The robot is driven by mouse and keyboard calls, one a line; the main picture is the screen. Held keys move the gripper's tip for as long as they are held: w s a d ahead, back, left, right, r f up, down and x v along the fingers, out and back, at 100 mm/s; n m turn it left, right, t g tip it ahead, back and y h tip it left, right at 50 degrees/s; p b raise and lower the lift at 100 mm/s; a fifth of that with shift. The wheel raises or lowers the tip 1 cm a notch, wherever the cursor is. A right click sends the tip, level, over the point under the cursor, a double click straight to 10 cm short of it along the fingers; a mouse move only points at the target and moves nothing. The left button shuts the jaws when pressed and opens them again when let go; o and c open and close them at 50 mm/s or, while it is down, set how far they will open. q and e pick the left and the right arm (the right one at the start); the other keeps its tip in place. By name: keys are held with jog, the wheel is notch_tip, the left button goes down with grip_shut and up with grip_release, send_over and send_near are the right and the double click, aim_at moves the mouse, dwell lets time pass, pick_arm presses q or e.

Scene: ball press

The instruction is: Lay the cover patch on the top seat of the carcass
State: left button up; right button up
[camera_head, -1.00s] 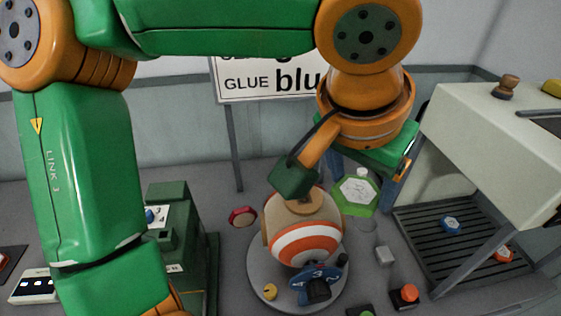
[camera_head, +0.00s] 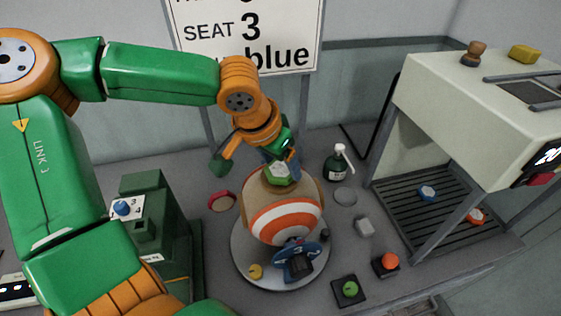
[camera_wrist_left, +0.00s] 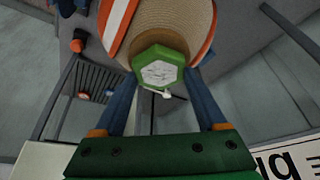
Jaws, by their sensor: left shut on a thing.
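The carcass is a tan ball with orange and white bands (camera_head: 283,222), standing on a round grey plate (camera_head: 247,268). The cover patch is a green hexagon with a pale, marked face (camera_head: 278,174). It is over the top of the ball, and I cannot tell whether it touches. My left gripper (camera_head: 279,165) is shut on the patch from above and behind. In the left wrist view the patch (camera_wrist_left: 160,66) sits between the blue fingertips (camera_wrist_left: 162,78), in front of the ball (camera_wrist_left: 175,18). The top seat is hidden under the patch. My right gripper is not in view.
A blue numbered wheel (camera_head: 297,262) is at the ball's front. A dark green bottle (camera_head: 338,165) stands behind right. A cream press-like housing (camera_head: 470,110) over a slatted rack (camera_head: 405,207) is right, a green machine (camera_head: 155,225) left. Red (camera_head: 390,261) and green (camera_head: 349,289) buttons sit in front.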

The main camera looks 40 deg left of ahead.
pick_arm(q)
jog(key=shift+f, duration=0.1)
jog(key=o, duration=1.3)
jog(key=shift+c, duration=0.2)
jog(key=shift+r, duration=0.4)
jog(key=p+v, duration=0.1)
jog(key=v, duration=1)
jog(key=shift+s+r, duration=0.2)
jog(key=shift+s, duration=0.05)
